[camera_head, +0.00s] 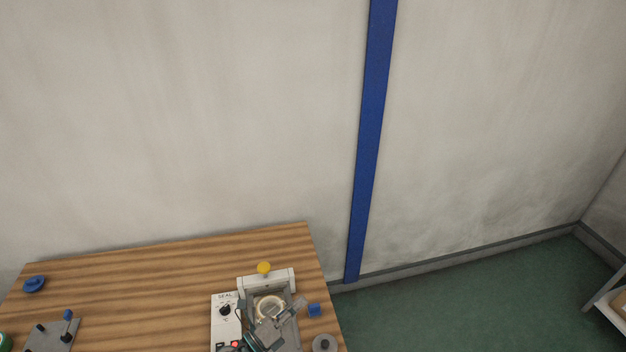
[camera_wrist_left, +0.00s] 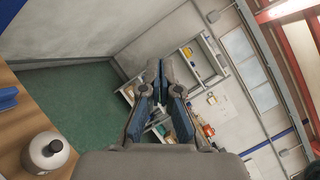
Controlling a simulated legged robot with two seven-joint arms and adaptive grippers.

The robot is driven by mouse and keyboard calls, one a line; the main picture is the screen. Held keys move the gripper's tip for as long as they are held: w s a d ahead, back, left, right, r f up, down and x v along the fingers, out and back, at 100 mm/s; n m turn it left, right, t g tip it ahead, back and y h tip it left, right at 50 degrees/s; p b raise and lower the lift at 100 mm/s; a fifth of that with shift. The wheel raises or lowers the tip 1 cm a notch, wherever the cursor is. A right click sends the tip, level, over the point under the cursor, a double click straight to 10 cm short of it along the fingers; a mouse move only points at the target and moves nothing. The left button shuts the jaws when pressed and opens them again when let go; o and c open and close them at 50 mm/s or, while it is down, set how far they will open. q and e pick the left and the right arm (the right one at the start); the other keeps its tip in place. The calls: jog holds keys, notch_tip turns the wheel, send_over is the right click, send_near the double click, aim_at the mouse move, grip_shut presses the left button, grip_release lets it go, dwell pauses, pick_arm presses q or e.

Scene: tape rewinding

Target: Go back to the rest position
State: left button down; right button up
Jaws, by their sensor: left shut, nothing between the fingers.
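The lower part of the left arm is cut off or hard to make out in the head view. My right gripper is not in view.
Green floor (camera_head: 430,310) is clear to the right. A shelf (camera_wrist_left: 200,62) stands farther off.

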pick_arm(q)
jog(key=a+f+n+t+y, duration=0.1)
jog(key=a+n+t+y, duration=0.5)
jog(key=a+n+y, duration=0.8)
jog(key=s+a+f+n+g+y, duration=0.2)
jog(key=s+f+n+g, duration=0.2)
jog(key=f+n, duration=0.3)
jog(key=s+a+f+n+g+y, duration=0.1)
jog(key=s+a+f+n+g, duration=0.25)
jog(key=s+f+n, duration=0.35)
jog(key=s+d+f+n+g+h, duration=0.1)
jog(key=s+f+n+g, duration=0.25)
jog(key=s, duration=0.45)
jog(key=s+d+f+n+g+h, duration=0.1)
jog(key=s+f+n+g, duration=0.15)
jog(key=s+g, duration=0.35)
notch_tip(320, 180, down, 27)
jog(key=s+m, duration=0.1)
jog(key=s, duration=0.1)
jog(key=s+a+f+g+b, duration=0.1)
jog(key=s+a+f, duration=0.2)
jog(key=s+f, duration=1.4)
jog(key=shift+s+f+y+b, duration=0.25)
jog(key=shift+s+y+b, duration=0.05)
jog(key=shift+s, duration=0.35)
